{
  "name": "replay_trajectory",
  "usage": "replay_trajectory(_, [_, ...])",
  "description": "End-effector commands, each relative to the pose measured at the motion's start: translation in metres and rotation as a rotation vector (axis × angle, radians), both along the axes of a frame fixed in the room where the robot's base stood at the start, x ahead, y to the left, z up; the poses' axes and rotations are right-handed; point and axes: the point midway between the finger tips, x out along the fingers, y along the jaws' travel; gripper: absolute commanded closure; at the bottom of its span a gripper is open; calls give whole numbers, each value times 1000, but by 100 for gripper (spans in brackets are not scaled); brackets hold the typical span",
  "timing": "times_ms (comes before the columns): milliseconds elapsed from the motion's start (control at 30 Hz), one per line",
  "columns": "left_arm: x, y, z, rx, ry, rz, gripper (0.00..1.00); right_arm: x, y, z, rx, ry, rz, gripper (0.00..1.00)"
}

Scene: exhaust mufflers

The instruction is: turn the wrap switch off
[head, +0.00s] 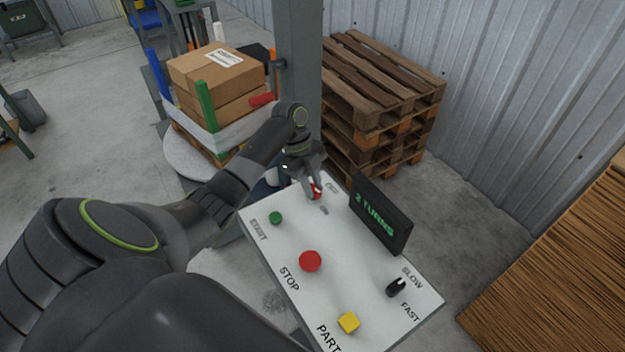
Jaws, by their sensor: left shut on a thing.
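A white control panel (277,233) stands in front of me. My left gripper (315,194) is over its far end, pointing down. It is shut on a small red switch (317,188) there, which its fingers partly hide. A small label beside the switch is too small to read surely. A small grey mark or part (324,210) lies just nearer than the fingers. My right gripper is not in view.
The panel also has a green START button (276,218), a red STOP button (309,261), a yellow PART button (349,322) and a black SLOW/FAST knob (396,287). A black display (381,216) reads "2 TURNS". Wrapped boxes (214,75), a grey post (298,60) and stacked pallets (378,100) stand behind.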

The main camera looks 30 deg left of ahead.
Motion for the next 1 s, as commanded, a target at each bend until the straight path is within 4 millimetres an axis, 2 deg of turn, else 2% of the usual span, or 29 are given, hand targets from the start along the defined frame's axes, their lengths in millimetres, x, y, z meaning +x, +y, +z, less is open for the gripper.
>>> replay_trajectory(33, [-1, 0, 5, 0, 0, 40, 100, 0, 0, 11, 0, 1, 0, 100])
replay_trajectory(100, [-1, 0, 6, 0, 0, 103, 100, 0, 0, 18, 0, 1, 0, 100])
replay_trajectory(600, [-4, -1, 5, -1, -1, 579, 100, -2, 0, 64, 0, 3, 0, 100])
replay_trajectory(1000, [-5, -2, 2, -1, -5, 955, 100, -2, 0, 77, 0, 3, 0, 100])
